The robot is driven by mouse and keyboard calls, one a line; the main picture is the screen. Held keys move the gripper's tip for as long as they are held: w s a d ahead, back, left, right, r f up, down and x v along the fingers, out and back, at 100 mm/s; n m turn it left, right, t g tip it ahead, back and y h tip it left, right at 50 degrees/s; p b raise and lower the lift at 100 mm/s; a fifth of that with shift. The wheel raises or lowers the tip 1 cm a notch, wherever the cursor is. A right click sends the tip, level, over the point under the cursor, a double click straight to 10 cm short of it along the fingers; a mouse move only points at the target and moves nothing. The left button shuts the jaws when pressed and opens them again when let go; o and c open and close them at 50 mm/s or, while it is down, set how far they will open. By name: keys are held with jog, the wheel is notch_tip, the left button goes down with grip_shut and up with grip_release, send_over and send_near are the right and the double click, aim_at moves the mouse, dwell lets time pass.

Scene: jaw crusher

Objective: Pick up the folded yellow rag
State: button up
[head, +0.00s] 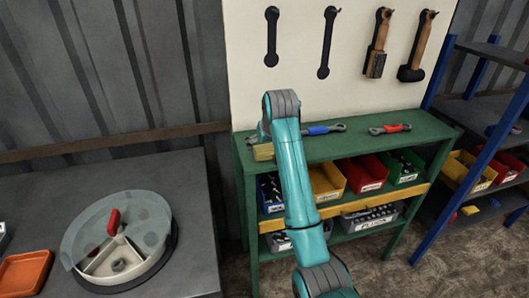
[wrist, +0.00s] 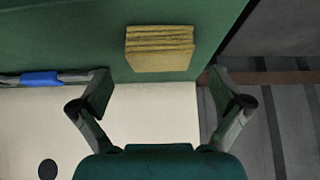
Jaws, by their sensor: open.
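The folded yellow rag (wrist: 160,50) lies on the green bench top (wrist: 60,30), seen in the wrist view at upper middle with its folded layers showing. In the head view a part of the rag (head: 263,152) shows at the left end of the bench, just left of my arm. My gripper (wrist: 160,90) is open and empty in the wrist view. Its two fingers are spread wider than the rag, and the rag appears ahead of the gap between them, apart from both. In the head view my arm hides the gripper and part of the rag.
A blue-handled wrench (head: 322,129) and a red-handled tool (head: 390,128) lie on the bench to the right. A pegboard (head: 345,90) with hanging tools rises behind. Coloured bins (head: 368,172) fill the shelf below. A grey table (head: 185,200) holds a round divided container (head: 118,240).

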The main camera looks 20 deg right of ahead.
aim_at(265, 148)
jog(key=shift+x, duration=1.75)
jog(key=c, duration=1)
notch_tip(265, 148, up, 10)
jog(key=shift+r, duration=0.1)
